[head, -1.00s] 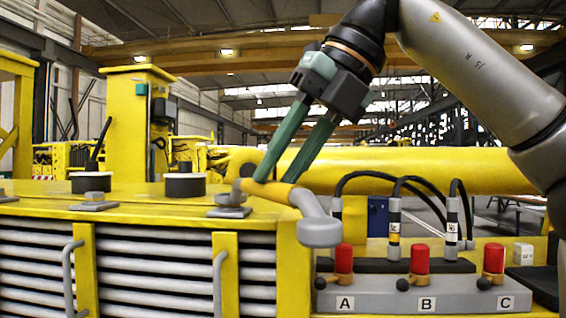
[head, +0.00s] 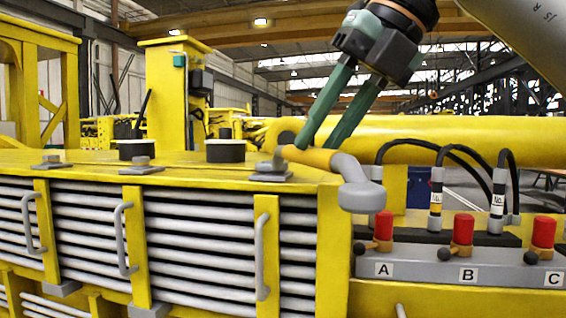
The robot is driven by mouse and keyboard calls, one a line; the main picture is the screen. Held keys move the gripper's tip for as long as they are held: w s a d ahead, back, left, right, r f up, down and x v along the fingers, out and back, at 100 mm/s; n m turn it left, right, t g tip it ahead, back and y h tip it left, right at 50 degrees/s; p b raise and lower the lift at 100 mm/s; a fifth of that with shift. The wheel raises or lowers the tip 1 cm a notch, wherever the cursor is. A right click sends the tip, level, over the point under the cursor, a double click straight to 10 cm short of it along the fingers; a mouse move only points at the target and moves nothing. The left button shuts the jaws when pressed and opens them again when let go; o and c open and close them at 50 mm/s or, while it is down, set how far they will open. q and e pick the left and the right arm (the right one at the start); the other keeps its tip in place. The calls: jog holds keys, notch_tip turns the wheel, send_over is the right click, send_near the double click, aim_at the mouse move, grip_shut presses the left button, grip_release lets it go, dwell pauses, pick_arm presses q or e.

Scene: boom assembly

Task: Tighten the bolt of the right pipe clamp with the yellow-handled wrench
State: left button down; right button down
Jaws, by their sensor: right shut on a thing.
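The yellow-handled wrench (head: 309,156) has grey ends. The other, larger grey end sticks out to the right beyond the edge. My right gripper (head: 318,149), with green fingers, comes down from above and is shut on the wrench handle. My left gripper is out of view.
Two similar clamps, a middle one (head: 140,166) and a left one (head: 52,162), sit along the yellow top. Two black cylinders (head: 225,151) stand behind. A grey control box (head: 425,266) with red-topped levers is at lower right, with black hoses above it.

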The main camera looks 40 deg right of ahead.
jog(key=shift+a+r, duration=0.1)
jog(key=shift+a, duration=0.25)
jog(key=shift+w+a+m, duration=0.2)
jog(key=shift+a+m, duration=0.25)
jog(key=shift+m, duration=0.15)
jog(key=shift+a+h, duration=0.1)
jog(key=shift+h, duration=0.2)
jog(key=shift+w+a+m, duration=0.15)
jog(key=shift+a+m, duration=0.15)
jog(key=shift+a, duration=0.05)
jog(key=shift+a+t, duration=0.1)
jog(key=shift+t, duration=0.2)
jog(key=shift+w+a+m+h+p, duration=0.2)
jog(key=shift+a+m+h+p, duration=0.1)
jog(key=shift+a+m+p, duration=0.1)
dwell(0.4)
